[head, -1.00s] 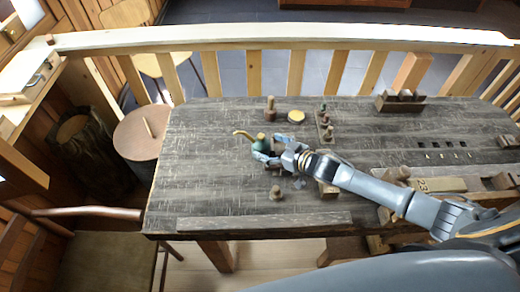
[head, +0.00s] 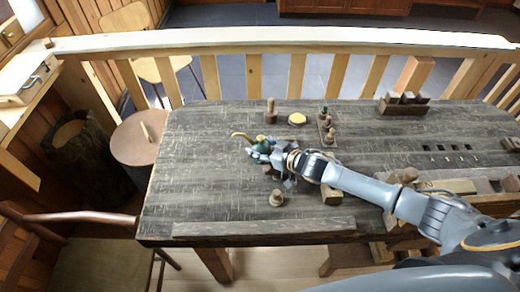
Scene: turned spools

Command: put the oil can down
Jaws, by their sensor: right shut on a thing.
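The oil can (head: 261,142) is a small dark green can with a brass-coloured spout that curves up to the left. It is at the left-centre of the dark wooden workbench (head: 200,190). My right gripper (head: 260,150) reaches in from the right and is shut on the oil can. The gripper's fingers hide part of the can's body. I cannot tell whether its base touches the bench top. My left gripper is not in view.
A turned spool (head: 276,198) stands in front of the can. Behind it are a wooden peg piece (head: 270,111), a round yellow-topped tin (head: 297,119) and a small rack (head: 327,128). A wooden box (head: 403,104) stands at the back right. The bench's left side is clear.

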